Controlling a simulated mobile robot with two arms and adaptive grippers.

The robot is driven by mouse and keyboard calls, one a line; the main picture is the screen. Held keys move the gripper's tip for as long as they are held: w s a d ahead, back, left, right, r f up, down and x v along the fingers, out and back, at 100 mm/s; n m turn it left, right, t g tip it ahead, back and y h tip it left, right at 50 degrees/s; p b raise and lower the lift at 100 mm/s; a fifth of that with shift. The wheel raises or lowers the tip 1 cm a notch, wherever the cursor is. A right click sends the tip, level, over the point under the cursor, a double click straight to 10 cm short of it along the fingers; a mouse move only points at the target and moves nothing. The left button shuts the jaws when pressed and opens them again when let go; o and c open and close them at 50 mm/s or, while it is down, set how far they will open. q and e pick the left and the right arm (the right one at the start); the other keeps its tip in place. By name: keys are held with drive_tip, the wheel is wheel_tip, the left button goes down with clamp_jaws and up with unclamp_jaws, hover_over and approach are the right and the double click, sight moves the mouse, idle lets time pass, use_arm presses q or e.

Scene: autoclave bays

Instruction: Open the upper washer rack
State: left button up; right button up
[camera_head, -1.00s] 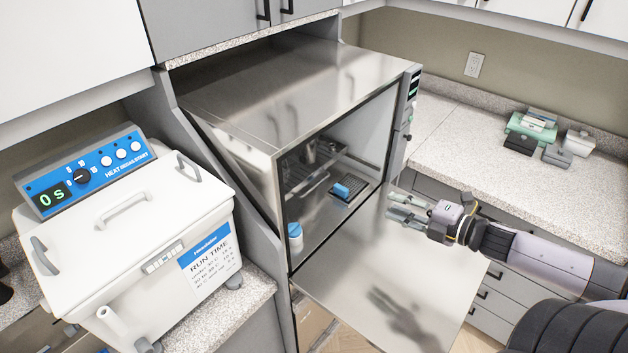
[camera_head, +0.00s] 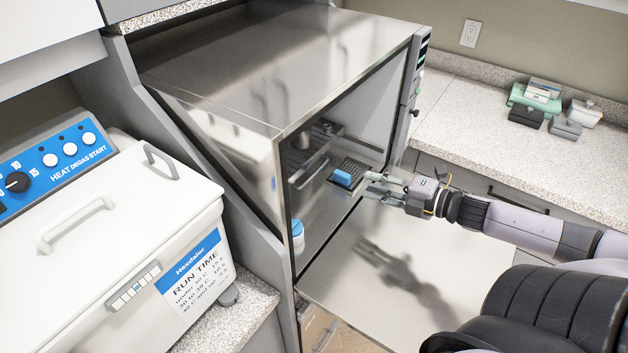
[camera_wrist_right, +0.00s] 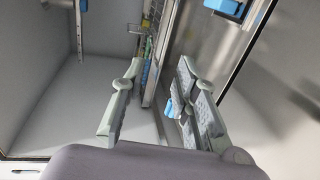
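The steel washer (camera_head: 265,60) stands open, with its door (camera_head: 400,285) folded down flat in front. Inside, the upper rack (camera_head: 308,172) shows as a metal rack with a bar along its front; it sits within the chamber. My right gripper (camera_head: 372,187) is at the chamber's opening, above the door and to the right of the rack bar, apart from it. In the right wrist view its two fingers (camera_wrist_right: 160,78) are spread, with nothing clearly held between them. A wire rack edge (camera_wrist_right: 150,62) shows beyond the fingers. My left gripper is not in view.
A dark tray with a blue block (camera_head: 342,178) and a blue-lidded white jar (camera_head: 297,236) are inside the chamber. A white ultrasonic bath (camera_head: 110,240) stands on the left counter. Several small boxes (camera_head: 540,95) sit on the right counter.

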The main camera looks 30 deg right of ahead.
drive_tip(key=f, duration=0.2)
drive_tip(key=b, duration=0.3)
approach(316, 171)
drive_tip(key=w, duration=0.2)
drive_tip(key=x, duration=0.2)
drive_tip(key=p+x, duration=0.1)
drive_tip(key=x, duration=0.3)
drive_tip(key=shift+w+a+f+p, duration=0.1)
drive_tip(key=shift+a+f+p, duration=0.3)
drive_tip(key=shift+a, duration=0.1)
drive_tip(key=shift+x, duration=0.85)
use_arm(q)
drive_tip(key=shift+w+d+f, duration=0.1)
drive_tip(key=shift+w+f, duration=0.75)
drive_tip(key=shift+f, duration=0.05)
use_arm(e)
drive_tip(key=shift+f, duration=0.1)
drive_tip(key=shift+c, duration=0.2)
clamp_jaws()
